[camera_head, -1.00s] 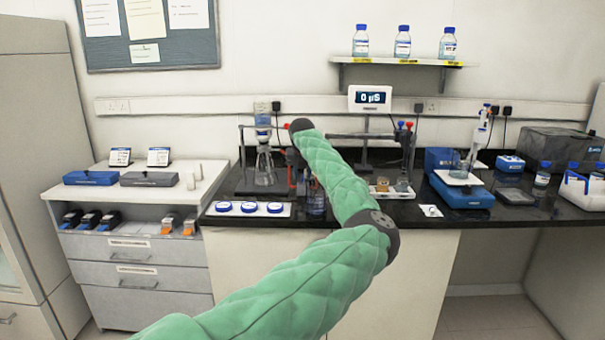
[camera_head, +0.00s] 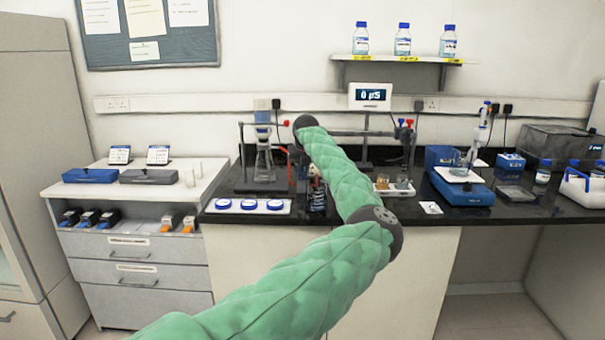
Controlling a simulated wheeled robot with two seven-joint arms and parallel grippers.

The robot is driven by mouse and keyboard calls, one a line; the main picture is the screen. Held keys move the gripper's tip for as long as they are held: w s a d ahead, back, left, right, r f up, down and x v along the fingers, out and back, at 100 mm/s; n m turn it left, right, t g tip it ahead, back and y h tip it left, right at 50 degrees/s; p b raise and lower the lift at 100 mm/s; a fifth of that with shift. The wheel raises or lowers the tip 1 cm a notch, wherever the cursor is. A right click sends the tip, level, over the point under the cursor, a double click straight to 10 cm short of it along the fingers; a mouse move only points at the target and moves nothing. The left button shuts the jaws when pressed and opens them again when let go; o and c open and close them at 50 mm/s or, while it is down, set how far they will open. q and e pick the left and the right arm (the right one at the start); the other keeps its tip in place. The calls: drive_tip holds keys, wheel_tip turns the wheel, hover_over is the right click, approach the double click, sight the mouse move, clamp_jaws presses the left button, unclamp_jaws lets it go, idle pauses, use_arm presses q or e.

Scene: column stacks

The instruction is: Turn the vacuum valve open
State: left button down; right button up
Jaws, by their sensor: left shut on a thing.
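My left arm in its green sleeve reaches up from the bottom left to the bench. Its black wrist is at the flask stand, and my left gripper (camera_head: 312,182) points down beyond the sleeve, mostly hidden. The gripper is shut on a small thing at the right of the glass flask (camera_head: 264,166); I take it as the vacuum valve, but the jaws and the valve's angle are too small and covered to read. A dark and red part (camera_head: 293,165) shows just left of the gripper. The flask stands upright on a dark base. My right gripper is not in view.
A display (camera_head: 370,96) reading "0 µS" stands behind my arm. Blue-rimmed dishes (camera_head: 248,204) lie at the bench's front left. A tray of small items (camera_head: 395,187) and a blue balance (camera_head: 463,190) are on the right. Bottles (camera_head: 403,40) stand on the shelf above.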

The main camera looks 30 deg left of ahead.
use_arm(q)
drive_tip(key=n, duration=0.1)
drive_tip(key=n+g+b, duration=0.1)
drive_tip(key=n, duration=0.1)
drive_tip(key=shift+w+d+n+y, duration=0.15)
drive_tip(key=shift+n+y, duration=0.15)
drive_tip(key=shift+y, duration=0.1)
drive_tip(key=shift+w+n+g, duration=0.1)
drive_tip(key=shift+n+g, duration=0.3)
drive_tip(key=shift+n, duration=0.6)
drive_tip(key=shift+w+n+g+y, duration=0.1)
drive_tip(key=shift+n+g+y, duration=0.2)
drive_tip(key=shift+n, duration=0.5)
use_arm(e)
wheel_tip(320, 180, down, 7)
use_arm(q)
drive_tip(key=shift+n+g, duration=0.4)
drive_tip(key=shift+n, duration=0.6)
drive_tip(key=n, duration=0.1)
drive_tip(key=n+g, duration=0.1)
drive_tip(key=shift+w+r+n, duration=0.15)
drive_tip(key=shift+w+n, duration=0.05)
drive_tip(key=shift+n, duration=0.1)
drive_tip(key=shift+w+n+g+p, duration=0.15)
drive_tip(key=shift+n+g+p, duration=0.45)
drive_tip(key=shift+n, duration=1.4)
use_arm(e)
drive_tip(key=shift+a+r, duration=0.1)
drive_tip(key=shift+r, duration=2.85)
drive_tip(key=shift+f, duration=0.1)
